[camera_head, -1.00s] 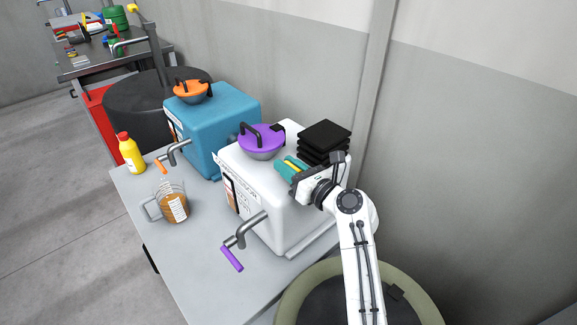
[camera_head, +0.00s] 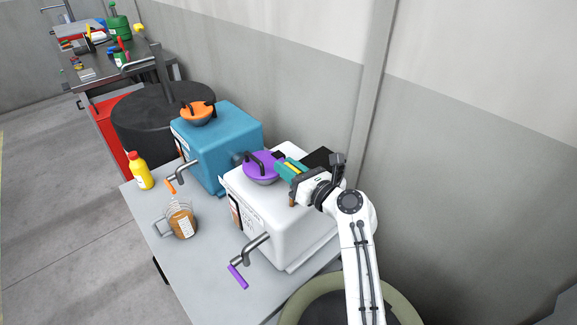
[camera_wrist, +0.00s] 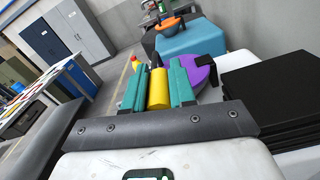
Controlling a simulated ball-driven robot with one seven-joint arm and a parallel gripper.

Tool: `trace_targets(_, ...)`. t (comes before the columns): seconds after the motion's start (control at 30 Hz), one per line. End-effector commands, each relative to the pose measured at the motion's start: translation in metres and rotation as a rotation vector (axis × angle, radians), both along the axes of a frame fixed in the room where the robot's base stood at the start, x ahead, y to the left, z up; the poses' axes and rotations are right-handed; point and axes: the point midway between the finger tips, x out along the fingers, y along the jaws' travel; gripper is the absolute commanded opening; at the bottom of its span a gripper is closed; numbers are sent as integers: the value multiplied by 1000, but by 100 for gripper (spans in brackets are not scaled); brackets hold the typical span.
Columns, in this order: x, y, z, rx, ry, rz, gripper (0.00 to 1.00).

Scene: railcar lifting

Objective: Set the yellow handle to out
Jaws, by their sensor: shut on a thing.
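My gripper (camera_head: 290,168) is above the white box, near the purple lid. Its teal fingers are shut on a yellow cylinder, which shows between them in the wrist view (camera_wrist: 158,88). I cannot tell whether this cylinder is attached to anything. A small yellow piece (camera_head: 138,28) also shows at the far bench at top left, too small to tell whether it is a handle. The nearer cranks have a purple grip (camera_head: 237,277) on the white box and an orange grip (camera_head: 171,186) on the blue box.
The white box (camera_head: 262,218) carries a purple lid (camera_head: 260,168) and black slabs (camera_head: 318,159). The blue box (camera_head: 228,135) bears an orange lid (camera_head: 198,113). A yellow bottle (camera_head: 141,174) and a jug (camera_head: 182,224) stand on the grey table (camera_head: 195,275). Floor at left is clear.

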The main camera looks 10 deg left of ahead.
Motion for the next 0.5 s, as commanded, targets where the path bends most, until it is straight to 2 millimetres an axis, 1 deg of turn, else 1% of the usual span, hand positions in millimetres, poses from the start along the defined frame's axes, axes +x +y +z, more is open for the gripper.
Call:
trace_targets(0.03, 1, -1, 4, 4, -8, -3, 0)
trace_targets(0.17, 2, -1, 6, 5, -9, -2, 0)
trace_targets(0.2, 2, 0, 6, 5, -11, -2, 26)
trace_targets(0.43, 1, 0, 4, 4, -8, -2, 48)
trace_targets(0.47, 1, 0, 4, 4, -8, -2, 51)
trace_targets(0.5, 1, 0, 4, 4, -7, -1, 51)
